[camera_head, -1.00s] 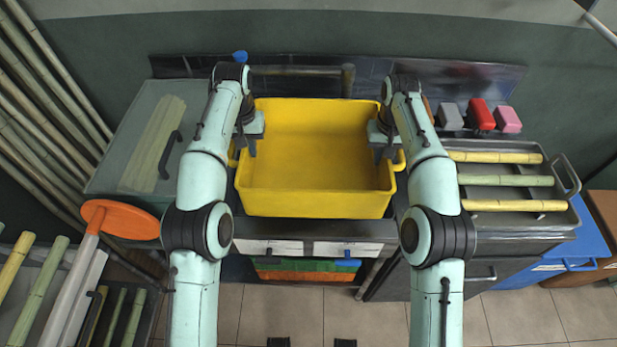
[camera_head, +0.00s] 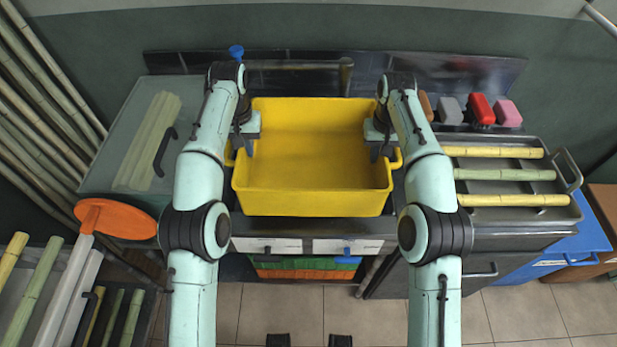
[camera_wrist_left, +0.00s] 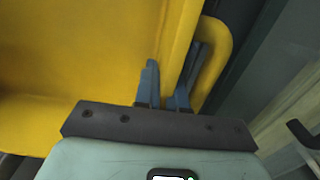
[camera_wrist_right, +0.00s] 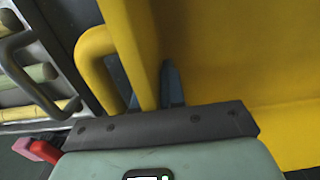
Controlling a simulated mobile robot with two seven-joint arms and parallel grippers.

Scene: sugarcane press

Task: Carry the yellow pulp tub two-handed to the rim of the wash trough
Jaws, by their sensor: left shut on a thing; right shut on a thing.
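The yellow pulp tub (camera_head: 313,160) is empty and upright, between my two arms at the counter. The wash trough cannot be made out for certain; dark metal and a pipe show behind the tub. My left gripper (camera_head: 242,145) is shut on the tub's left side wall, one finger inside it. In the left wrist view its fingers (camera_wrist_left: 163,92) straddle the wall beside the loop handle (camera_wrist_left: 219,50). My right gripper (camera_head: 382,143) is shut on the right side wall. In the right wrist view one finger (camera_wrist_right: 172,84) shows inside the tub; the other is mostly hidden.
A metal tray (camera_head: 545,217) with cane pieces stands at right, below several small coloured blocks (camera_head: 479,108). A lidded grey box (camera_head: 120,160) stands at left, near an orange paddle (camera_head: 120,218). A blue knob (camera_head: 236,52) rises behind my left arm.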

